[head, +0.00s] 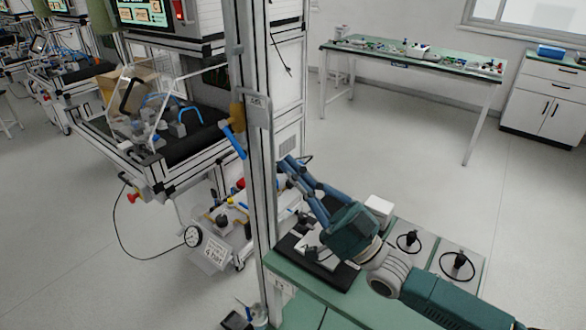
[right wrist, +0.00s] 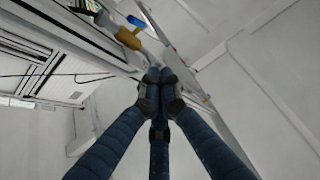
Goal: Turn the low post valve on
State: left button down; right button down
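A valve with a yellow body (head: 237,112) and a blue lever (head: 233,141) is on the upright metal post (head: 262,190). The lever slants down and to the right in the head view. In the right wrist view a yellow valve body (right wrist: 128,38) and its blue lever (right wrist: 135,20) show beyond the fingertips. My right gripper (head: 284,163) is just right of the post, lower than the valve and apart from the lever. Its fingertips (right wrist: 160,76) are together with nothing seen between them. My left gripper is out of view.
A green-topped bench (head: 300,283) with a black tray (head: 340,278) lies under my right arm. A long table (head: 450,69) stands far back.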

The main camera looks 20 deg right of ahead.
aim_at(234, 142)
jog(key=w+a+p, duration=0.2)
jog(key=w+a, duration=0.3)
jog(key=w, duration=0.1)
jog(key=shift+w+a+r, duration=0.2)
jog(key=shift+a+r, duration=0.05)
jog(key=shift+a, duration=0.05)
jog(key=shift+s, duration=0.1)
